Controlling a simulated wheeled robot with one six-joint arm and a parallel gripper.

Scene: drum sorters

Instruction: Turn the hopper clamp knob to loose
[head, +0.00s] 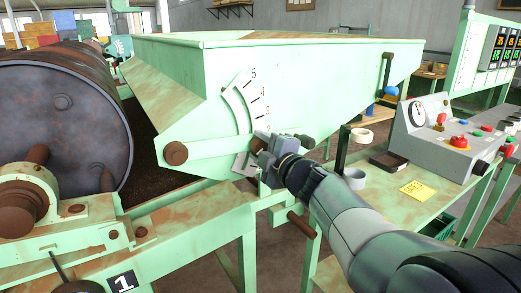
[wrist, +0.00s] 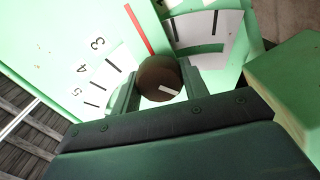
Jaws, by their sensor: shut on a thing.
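The clamp knob (wrist: 159,79) is a round brown knob with a short white mark on its face, at the centre of the wrist view. The mark points to the right and slightly down in that view. My gripper (head: 264,150) is at the knob on the side of the green hopper (head: 310,68), just below the number scale (head: 246,100). Its two fingers stand on either side of the knob and are shut on it. In the head view my gripper mostly hides the knob. No loose or tight wording is readable.
A red line (wrist: 139,29) runs up from near the knob in the wrist view. A rusty drum (head: 62,115) is at the left. A control box (head: 450,130) with coloured buttons, a grey cup (head: 354,179) and a yellow note (head: 417,190) are on the bench at the right.

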